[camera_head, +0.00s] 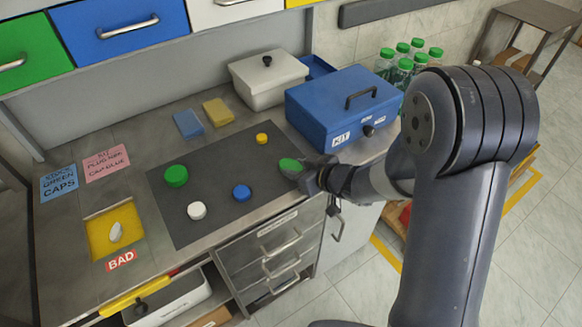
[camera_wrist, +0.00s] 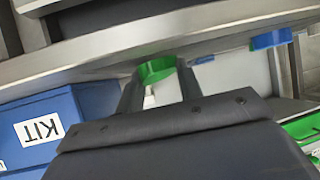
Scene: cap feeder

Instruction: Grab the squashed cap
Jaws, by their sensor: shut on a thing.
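The squashed cap (camera_head: 289,164) is green and looks oval, at the right edge of the dark mat. My gripper (camera_head: 298,172) is shut on it. In the wrist view the green cap (camera_wrist: 156,68) sits between the two fingertips of my gripper (camera_wrist: 160,84). Part of the cap is hidden by the fingers. I cannot tell from these views whether it still touches the mat.
The dark mat (camera_head: 215,205) also holds a round green cap (camera_head: 176,176), a white cap (camera_head: 197,211), a blue cap (camera_head: 242,192) and a yellow cap (camera_head: 262,139). The blue KIT box (camera_head: 315,115) stands close behind my gripper. A yellow BAD tray (camera_head: 98,243) lies front left.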

